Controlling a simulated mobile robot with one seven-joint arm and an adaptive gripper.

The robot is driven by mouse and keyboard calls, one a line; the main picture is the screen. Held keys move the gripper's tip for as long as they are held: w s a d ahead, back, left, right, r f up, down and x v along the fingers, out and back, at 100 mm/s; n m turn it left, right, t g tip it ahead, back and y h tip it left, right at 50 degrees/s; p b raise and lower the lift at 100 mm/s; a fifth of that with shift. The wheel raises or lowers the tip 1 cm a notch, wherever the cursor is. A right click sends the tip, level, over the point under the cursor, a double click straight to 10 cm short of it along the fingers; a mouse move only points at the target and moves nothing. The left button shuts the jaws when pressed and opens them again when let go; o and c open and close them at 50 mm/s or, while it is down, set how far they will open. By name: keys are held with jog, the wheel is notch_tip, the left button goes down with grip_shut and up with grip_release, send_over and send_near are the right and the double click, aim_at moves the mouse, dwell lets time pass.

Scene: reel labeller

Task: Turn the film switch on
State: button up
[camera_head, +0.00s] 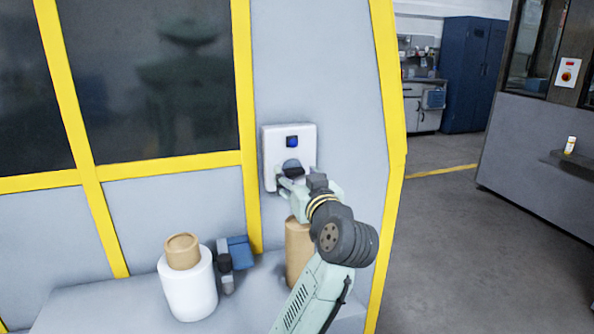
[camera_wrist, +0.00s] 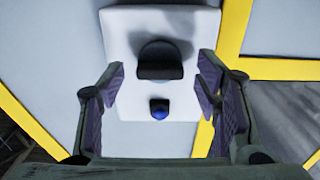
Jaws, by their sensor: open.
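The film switch (camera_head: 291,165) is a dark rotary knob on a white square panel (camera_head: 272,155) on the grey machine wall. In the wrist view the knob (camera_wrist: 160,60) has a dark handle bar lying level across the picture. A blue indicator (camera_head: 292,142) sits above the knob in the head view and below it in the wrist view (camera_wrist: 159,109). My gripper (camera_head: 294,180) is at the lower part of the panel. In the wrist view my open fingers (camera_wrist: 160,77) stand on either side of the knob, with gaps showing. They hold nothing.
Yellow frame bars (camera_head: 246,130) border the panel's wall. On the ledge (camera_head: 120,305) below stand a white roll (camera_head: 190,288) with a cardboard core, a blue-and-grey device (camera_head: 236,255) and a brown cylinder (camera_head: 297,250) partly behind my arm. Open floor lies to the right.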

jog(key=shift+w+a, duration=0.15)
jog(key=shift+w, duration=0.3)
jog(key=shift+c, duration=0.3)
jog(key=c, duration=1.1)
